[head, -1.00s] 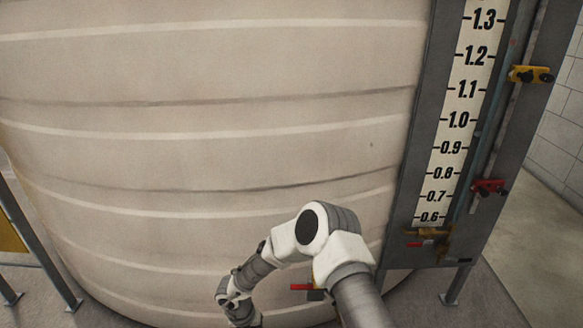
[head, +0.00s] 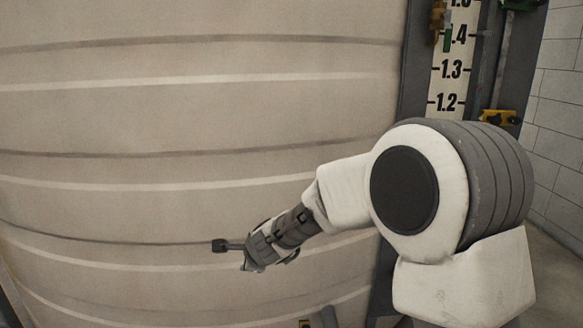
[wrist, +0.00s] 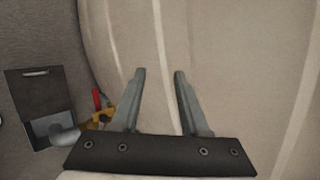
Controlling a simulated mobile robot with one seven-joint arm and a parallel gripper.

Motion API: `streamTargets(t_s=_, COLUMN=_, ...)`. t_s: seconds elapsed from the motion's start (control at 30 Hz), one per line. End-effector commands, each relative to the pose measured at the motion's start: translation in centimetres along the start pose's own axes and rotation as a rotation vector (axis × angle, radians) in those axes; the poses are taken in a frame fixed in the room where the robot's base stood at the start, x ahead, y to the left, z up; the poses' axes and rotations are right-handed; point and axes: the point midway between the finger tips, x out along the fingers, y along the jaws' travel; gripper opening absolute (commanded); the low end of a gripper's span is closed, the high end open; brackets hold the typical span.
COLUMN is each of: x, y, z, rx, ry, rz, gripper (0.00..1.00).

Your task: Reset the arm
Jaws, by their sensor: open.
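My arm extends from the right across the middle of the head view, in front of the large beige tank (head: 200,110). My gripper (wrist: 160,73) is open and empty in the wrist view, its two grey fingers apart with the tank wall behind the gap. In the head view my gripper is small, left of centre, and its fingers are partly hidden. I cannot tell its exact distance from the tank.
A level scale (head: 450,70) stands behind my arm, with a yellow fitting (head: 499,117) beside it. A block wall (head: 556,140) is at the right. The wrist view shows a yellow valve with a red handle (wrist: 97,98) and a dark box (wrist: 38,92) at left.

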Motion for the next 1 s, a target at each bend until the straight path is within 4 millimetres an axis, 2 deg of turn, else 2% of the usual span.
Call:
streamTargets(t_s=0.03, x=-2.0, y=-0.8, z=0.1, rx=-0.080, ry=-0.014, rz=-0.010, gripper=0.45)
streamTargets(t_s=0.2, x=-7.9, y=-1.4, z=-0.3, rx=-0.365, ry=-0.047, rz=-0.008, gripper=0.45)
streamTargets(t_s=0.47, x=-16.7, y=0.2, z=-2.4, rx=-0.779, ry=-0.044, rz=0.041, gripper=0.45)
streamTargets(t_s=0.67, x=-23.0, y=3.2, z=-5.3, rx=-1.065, ry=-0.012, rz=0.123, gripper=0.45)
streamTargets(t_s=0.8, x=-27.2, y=6.0, z=-7.8, rx=-1.245, ry=0.018, rz=0.203, gripper=0.45)
streamTargets(t_s=1.0, x=-32.4, y=10.3, z=-11.5, rx=-1.450, ry=0.059, rz=0.337, gripper=0.45)
